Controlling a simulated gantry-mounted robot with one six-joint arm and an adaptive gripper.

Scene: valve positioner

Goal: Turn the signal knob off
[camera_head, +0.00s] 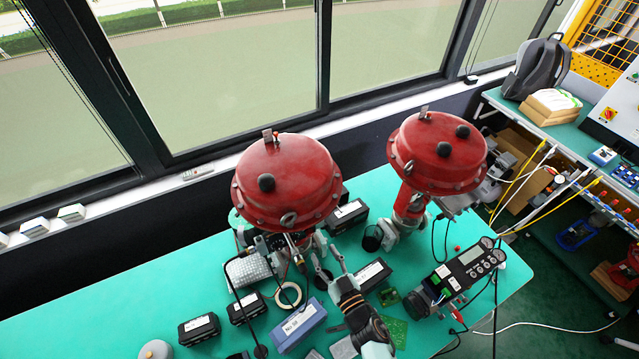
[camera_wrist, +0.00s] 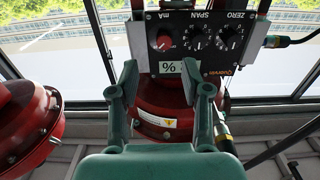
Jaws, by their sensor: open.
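A black control panel (camera_wrist: 196,44) with white lettering is upside down at the top of the wrist view. A round red knob (camera_wrist: 164,42) with a pale marker sits on it near the "mA" label. Two black dials, SPAN (camera_wrist: 197,40) and ZERO (camera_wrist: 231,42), are to its right. My gripper (camera_wrist: 160,72) is open, its green fingers apart and nothing between them. The fingertips appear just below the red knob in the picture, and no contact is visible. In the head view, my gripper (camera_head: 325,268) is below the left red valve actuator (camera_head: 287,180); the knob cannot be made out there.
A second red actuator (camera_head: 437,150) stands to the right. Black boxes (camera_head: 198,328), a blue case (camera_head: 300,325), a tape ring (camera_head: 288,295) and a handheld meter (camera_head: 465,270) lie on the green table (camera_head: 85,335). A cable and connector (camera_wrist: 280,41) project right of the panel.

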